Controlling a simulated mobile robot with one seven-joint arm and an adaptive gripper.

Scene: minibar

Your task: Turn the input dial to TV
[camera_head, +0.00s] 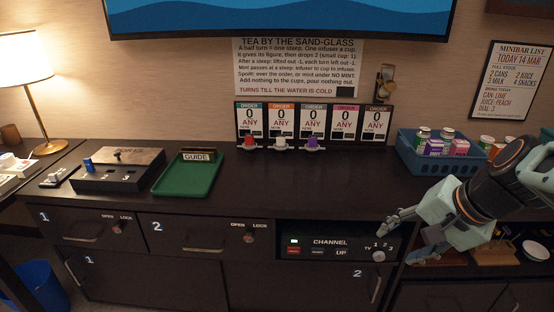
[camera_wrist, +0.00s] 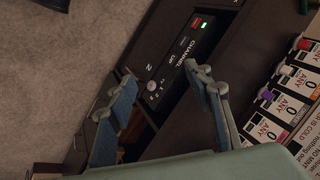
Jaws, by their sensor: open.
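The input dial (camera_head: 378,256) is a small pale knob at the right end of the black channel panel (camera_head: 330,255). The marks TV, 1, 2 and 3 stand around it. I cannot make out which mark it points to. In the wrist view the dial (camera_wrist: 152,86) shows between my spread fingers, beyond their tips. My gripper (camera_head: 400,241) is open and empty, just right of the dial in the head view, its fingers pointing left. It also shows in the wrist view (camera_wrist: 160,74), apart from the dial as far as I can tell.
The panel sits in a recess under the counter (camera_head: 300,180). Drawers with lock knobs (camera_head: 117,227) are to its left. On the counter are a green tray (camera_head: 190,180), a row of order cards (camera_head: 312,121) and a blue crate (camera_head: 432,166) of drinks near my arm.

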